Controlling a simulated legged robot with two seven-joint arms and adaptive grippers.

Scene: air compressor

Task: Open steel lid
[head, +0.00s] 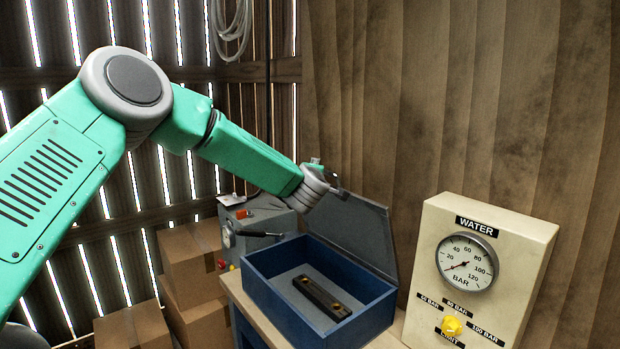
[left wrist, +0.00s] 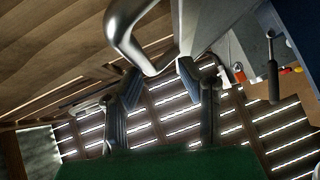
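The steel lid (head: 350,229) is a grey panel on the blue box (head: 312,323). It stands raised and leans back, so the box is open. My left gripper (head: 328,181) is at the lid's upper left edge, and its fingers are small and partly hidden in the head view. In the left wrist view, the two fingers (left wrist: 158,80) stand apart. The bend of a shiny curved metal handle (left wrist: 130,35) lies between or just beyond their tips; I cannot tell if they touch it. My right gripper is not in view.
A dark bar (head: 321,297) with brass-coloured spots lies inside the box. A cream water gauge panel (head: 511,250) with a yellow knob stands to the right. A grey control box (head: 255,228) with a black lever is behind left. Cardboard boxes (head: 190,252) stand at left. A wooden wall is behind.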

